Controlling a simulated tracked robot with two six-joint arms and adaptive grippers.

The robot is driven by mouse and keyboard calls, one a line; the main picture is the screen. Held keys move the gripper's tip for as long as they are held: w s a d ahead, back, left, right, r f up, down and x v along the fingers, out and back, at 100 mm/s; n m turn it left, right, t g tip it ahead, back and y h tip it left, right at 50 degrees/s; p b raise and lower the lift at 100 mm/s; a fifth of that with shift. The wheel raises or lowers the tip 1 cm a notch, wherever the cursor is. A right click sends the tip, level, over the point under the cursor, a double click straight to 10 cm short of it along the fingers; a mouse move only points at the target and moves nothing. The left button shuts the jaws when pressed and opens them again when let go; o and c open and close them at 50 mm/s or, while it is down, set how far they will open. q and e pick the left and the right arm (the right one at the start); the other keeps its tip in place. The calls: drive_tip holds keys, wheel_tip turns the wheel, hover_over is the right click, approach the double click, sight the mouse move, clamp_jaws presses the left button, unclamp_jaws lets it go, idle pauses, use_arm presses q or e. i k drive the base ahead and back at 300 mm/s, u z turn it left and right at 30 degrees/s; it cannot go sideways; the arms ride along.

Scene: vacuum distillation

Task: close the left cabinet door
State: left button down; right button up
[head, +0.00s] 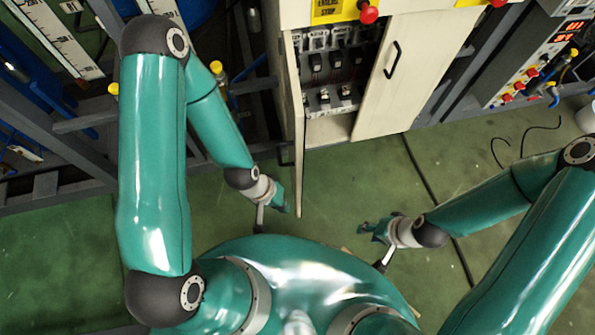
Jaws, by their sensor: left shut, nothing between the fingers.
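The cream cabinet has its left door (297,130) swung open toward me, seen almost edge-on. A dark handle (284,155) shows at the door's left side. The right door (405,75), with a black handle, looks closed. Between them the opening shows switches and breakers inside. My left gripper (281,207) is shut and empty, just left of the open door's near end. I cannot tell if it touches the door. My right gripper (366,229) is right of the door, apart from it over the floor; its fingers are too small to read.
Red emergency knobs (368,13) on yellow plates sit at the cabinet top. Grey framework with blue pipes (60,85) stands on the left. A control panel (535,65) with red buttons stands at right. A black cable (525,140) lies on the green floor, which is clear before the cabinet.

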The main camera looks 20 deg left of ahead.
sight(296, 115)
drive_tip(key=u, duration=0.45)
drive_tip(key=i, duration=0.15)
drive_tip(key=z, duration=1.95)
drive_tip(key=k, duration=0.45)
drive_tip(key=z, duration=0.65)
drive_tip(key=i, duration=0.9)
drive_tip(key=u, duration=2.65)
